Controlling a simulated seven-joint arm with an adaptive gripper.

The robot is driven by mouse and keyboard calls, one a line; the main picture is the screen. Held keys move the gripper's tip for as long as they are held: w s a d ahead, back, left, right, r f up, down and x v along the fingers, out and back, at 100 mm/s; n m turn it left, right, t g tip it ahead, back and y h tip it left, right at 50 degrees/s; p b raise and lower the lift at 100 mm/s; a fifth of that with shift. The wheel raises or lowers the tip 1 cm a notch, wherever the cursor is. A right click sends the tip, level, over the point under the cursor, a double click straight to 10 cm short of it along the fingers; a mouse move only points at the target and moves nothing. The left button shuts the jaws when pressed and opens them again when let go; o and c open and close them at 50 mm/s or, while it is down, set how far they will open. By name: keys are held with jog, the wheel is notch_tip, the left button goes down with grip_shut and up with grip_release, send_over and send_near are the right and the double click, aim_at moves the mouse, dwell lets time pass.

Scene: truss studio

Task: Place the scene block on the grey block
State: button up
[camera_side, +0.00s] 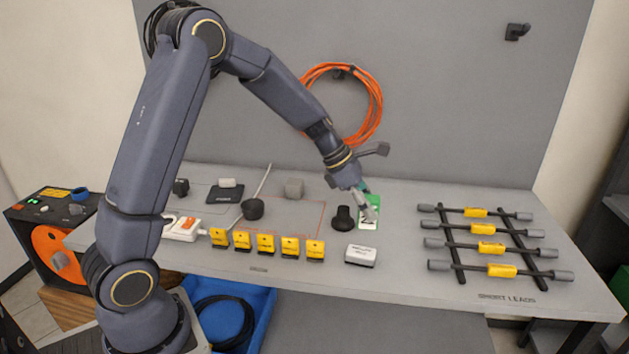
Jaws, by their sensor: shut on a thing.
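A green and white piece with black markings (368,224), which looks like the scene block, is at my gripper's fingertips at the middle right of the bench. My gripper (369,207) points down and is shut on it; the fingers hide part of it. I cannot tell whether it touches the bench top. The grey block (294,188), small and rounded, stands on the bench to the left of my gripper and farther back. Nothing lies on its top.
A black knob-like piece (343,218) stands close left of my gripper, with a white box (361,255) in front. Several yellow tags (265,243) line the front. A dark round piece with a pale rod (252,208) is left of the grey block. Leads on a rack (487,243) lie right.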

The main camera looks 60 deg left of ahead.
jog(key=shift+a+r+n+y, duration=0.1)
jog(key=shift+a+n+y, duration=0.2)
jog(key=shift+n, duration=0.1)
jog(key=s+a+r+n+y, duration=0.2)
jog(key=s+a+n, duration=0.15)
jog(key=a, duration=0.65)
jog(key=s+a+r+n+t+y, duration=0.15)
jog(key=a+n, duration=0.35)
jog(key=a, duration=0.5)
jog(key=s+a+r+n+y, duration=0.2)
jog(key=s+a+n+y, duration=0.15)
jog(key=a, duration=0.65)
send_over(294, 181)
jog(key=f, duration=0.9)
jog(key=shift+s+d, duration=0.3)
jog(key=shift+s, duration=0.05)
jog(key=shift+w+a+f, duration=0.2)
jog(key=shift+w+f, duration=0.1)
jog(key=shift+f, duration=1.6)
jog(key=shift+f, duration=0.15)
